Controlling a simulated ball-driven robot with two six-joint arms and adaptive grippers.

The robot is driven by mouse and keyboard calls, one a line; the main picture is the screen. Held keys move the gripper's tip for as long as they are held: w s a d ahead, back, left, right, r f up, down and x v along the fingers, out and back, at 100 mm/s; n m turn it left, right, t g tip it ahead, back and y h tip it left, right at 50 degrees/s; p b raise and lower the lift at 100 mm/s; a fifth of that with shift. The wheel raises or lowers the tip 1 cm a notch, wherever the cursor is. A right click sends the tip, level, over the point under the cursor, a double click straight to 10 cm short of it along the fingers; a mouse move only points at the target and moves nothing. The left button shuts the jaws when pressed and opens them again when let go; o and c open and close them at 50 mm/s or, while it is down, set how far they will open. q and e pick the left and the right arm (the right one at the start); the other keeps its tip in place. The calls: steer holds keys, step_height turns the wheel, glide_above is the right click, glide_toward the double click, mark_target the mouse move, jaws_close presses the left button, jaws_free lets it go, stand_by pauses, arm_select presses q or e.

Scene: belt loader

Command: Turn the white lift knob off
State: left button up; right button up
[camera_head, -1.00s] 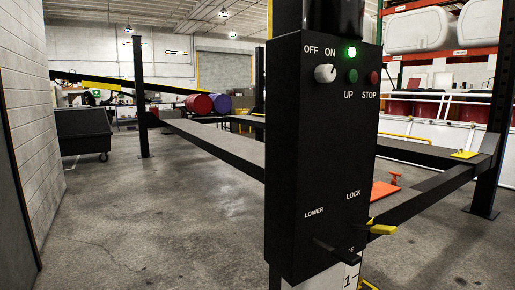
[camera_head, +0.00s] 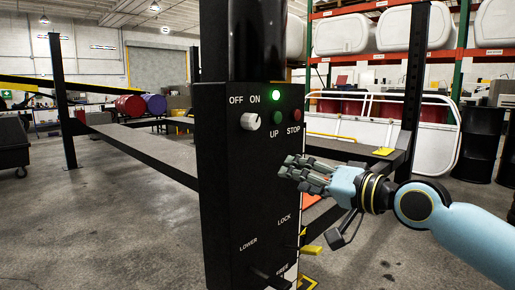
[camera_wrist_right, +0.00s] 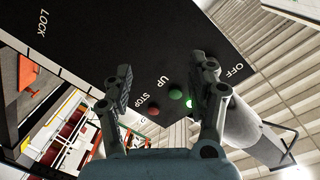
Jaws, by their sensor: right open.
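The white lift knob (camera_head: 250,121) is on the upper front of the black control box (camera_head: 235,190), below the labels OFF and ON. It appears turned toward ON, and the green lamp (camera_head: 276,95) above UP is lit. My right gripper (camera_head: 300,172) is open and empty, to the right of the box and lower than the knob, apart from it. In the right wrist view its two fingers (camera_wrist_right: 163,85) are spread before the box face, with the green UP button (camera_wrist_right: 176,94) between them. The knob is not discernible there, perhaps behind a finger. My left gripper is out of view.
A red STOP button (camera_head: 297,115) sits right of the green UP button (camera_head: 277,118). A yellow-tipped lever (camera_head: 311,250) and a black LOWER lever (camera_head: 270,279) stick out low on the box. Open floor lies to the left.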

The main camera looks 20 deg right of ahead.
steer(key=n+y+p, duration=0.1)
steer(key=n+p, duration=0.1)
glide_toward(256, 122)
steer(key=s, duration=0.1)
steer(key=shift+t, duration=0.3)
steer(key=x, duration=0.5)
steer(key=p+x, duration=0.1)
steer(key=x, duration=0.4)
steer(key=shift+w+f, duration=0.25)
steer(key=shift+w, duration=0.05)
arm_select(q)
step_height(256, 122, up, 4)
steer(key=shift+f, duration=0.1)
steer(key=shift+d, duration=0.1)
